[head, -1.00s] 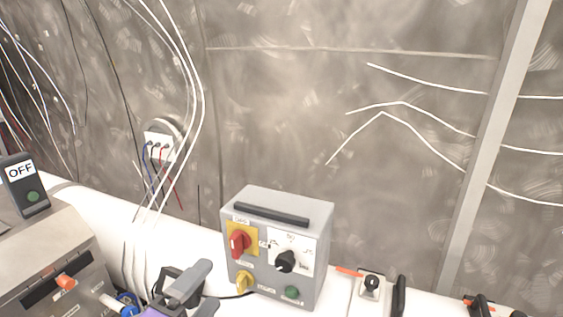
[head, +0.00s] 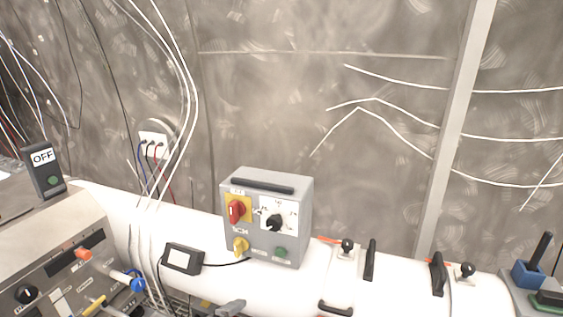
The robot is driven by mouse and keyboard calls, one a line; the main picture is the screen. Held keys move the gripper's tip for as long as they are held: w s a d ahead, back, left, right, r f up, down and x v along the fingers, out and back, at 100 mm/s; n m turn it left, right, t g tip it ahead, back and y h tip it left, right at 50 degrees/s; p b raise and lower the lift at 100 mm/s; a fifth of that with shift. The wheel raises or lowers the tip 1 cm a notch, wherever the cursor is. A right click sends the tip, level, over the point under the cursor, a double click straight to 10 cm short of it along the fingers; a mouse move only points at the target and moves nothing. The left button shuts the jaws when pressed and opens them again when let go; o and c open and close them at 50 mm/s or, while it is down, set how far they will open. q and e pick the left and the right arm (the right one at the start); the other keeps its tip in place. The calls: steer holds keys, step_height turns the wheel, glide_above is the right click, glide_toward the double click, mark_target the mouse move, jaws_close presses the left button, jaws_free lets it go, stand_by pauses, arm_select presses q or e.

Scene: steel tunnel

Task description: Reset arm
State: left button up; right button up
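A grey piece of what looks like my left gripper (head: 231,307) shows at the bottom edge, left of the middle. Only its tip is in view, so I cannot tell whether it is open or holds anything. It is below the grey control box (head: 289,225), apart from it in the picture. The box has a red knob (head: 236,211) on a yellow plate, a black knob (head: 274,222), a yellow knob (head: 240,246) and a green button (head: 281,252). My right gripper is not in view.
A small black-framed device (head: 182,259) is cabled to the box. A grey machine (head: 60,250) with knobs stands at left, below an OFF switch box (head: 45,170). The white pipe (head: 390,296) carries black handles. A blue holder (head: 528,274) is at far right.

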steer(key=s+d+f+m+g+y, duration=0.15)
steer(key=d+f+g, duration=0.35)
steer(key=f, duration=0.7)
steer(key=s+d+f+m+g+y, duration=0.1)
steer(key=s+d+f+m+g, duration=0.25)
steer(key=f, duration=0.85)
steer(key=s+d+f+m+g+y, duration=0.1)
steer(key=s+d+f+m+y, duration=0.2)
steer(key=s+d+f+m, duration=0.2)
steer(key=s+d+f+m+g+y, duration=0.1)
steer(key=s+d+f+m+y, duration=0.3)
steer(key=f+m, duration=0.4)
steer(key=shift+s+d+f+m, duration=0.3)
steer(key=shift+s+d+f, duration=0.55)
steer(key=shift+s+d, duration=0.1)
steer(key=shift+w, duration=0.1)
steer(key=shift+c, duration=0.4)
